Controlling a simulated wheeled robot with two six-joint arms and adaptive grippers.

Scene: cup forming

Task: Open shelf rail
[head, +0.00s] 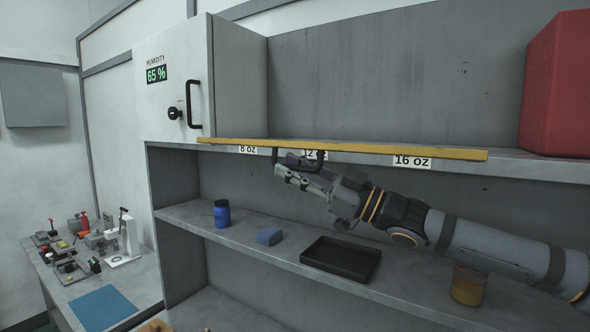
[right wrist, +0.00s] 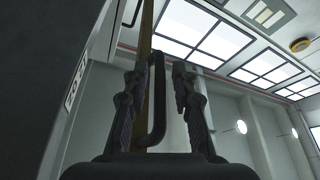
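The shelf rail is a long yellow bar (head: 400,149) lying along the front edge of the upper shelf, above the labels 8 oz, 12 oz and 16 oz. A black handle (head: 321,161) hangs from the rail near the 12 oz label. My right gripper (head: 291,173) is at this handle, just below the rail. In the right wrist view the fingers (right wrist: 167,78) are spread apart, with the handle (right wrist: 158,110) standing between them, nearer the left finger. The rail (right wrist: 147,35) runs behind it. My left gripper is out of view.
A red container (head: 556,85) stands on the upper shelf. A humidity cabinet (head: 176,85) is at left.

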